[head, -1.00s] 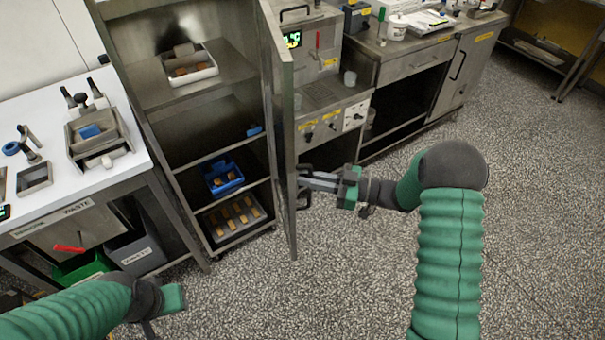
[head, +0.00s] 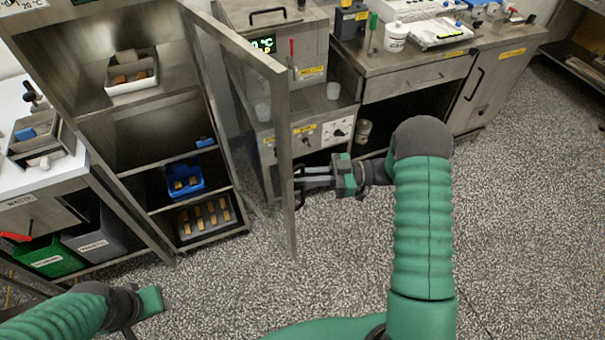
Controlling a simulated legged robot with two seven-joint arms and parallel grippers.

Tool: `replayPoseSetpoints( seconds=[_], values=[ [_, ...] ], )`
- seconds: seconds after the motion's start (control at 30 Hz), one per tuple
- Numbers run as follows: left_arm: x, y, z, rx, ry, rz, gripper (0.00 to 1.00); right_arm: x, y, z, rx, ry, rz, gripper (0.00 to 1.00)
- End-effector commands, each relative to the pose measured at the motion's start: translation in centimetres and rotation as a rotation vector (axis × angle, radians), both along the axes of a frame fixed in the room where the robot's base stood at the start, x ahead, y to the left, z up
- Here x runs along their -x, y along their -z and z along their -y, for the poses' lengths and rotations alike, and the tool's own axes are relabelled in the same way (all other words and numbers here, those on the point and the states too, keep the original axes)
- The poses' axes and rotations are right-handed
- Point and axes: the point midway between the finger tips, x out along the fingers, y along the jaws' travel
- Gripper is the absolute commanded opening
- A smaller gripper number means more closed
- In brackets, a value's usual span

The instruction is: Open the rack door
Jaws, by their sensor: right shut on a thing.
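The rack (head: 107,203) stands at the left with its front open and its shelves in sight. Its grey metal door (head: 282,150) is swung out toward me, hinged on the rack's right side, and is seen nearly edge-on. My right gripper (head: 303,178) is at the door's free edge, on its right side, shut on the dark door handle (head: 299,183). The fingers partly hide the handle.
Shelves hold a white tray (head: 131,76), a blue bin (head: 185,180) and a tray of brown bars (head: 205,217). A steel machine (head: 286,60) stands behind the door. A bench with waste bins (head: 92,240) is at the left. Speckled floor (head: 350,255) is free in front.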

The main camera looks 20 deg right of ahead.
Motion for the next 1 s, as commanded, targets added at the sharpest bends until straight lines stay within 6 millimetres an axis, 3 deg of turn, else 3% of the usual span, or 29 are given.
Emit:
replayPoseSetpoints(
  seconds=[0.47, 0.5, 0.63, 1.0],
  values=[
    [0.0, 0.0, 0.0, 0.0, 0.0, 0.0, 0.36, -0.1, 0.1, 0.4, -0.004, -0.005, 0.0, 0.0],
    [0.0, 0.0, 0.0, 0.0, 0.0, 0.0, 0.36, -0.1, 0.1, 0.5, -0.005, -0.005, 0.0, 0.15],
    [0.0, 0.0, 0.0, 0.0, 0.0, 0.0, 0.36, -0.1, 0.1, 0.6, -0.006, -0.005, 0.001, 0.32],
    [0.0, 0.1, 0.0, 0.0, 0.0, 0.0, 0.36, 0.2, 0.1, 1.4, -0.006, -0.004, 0.003, 0.33]
  ],
)
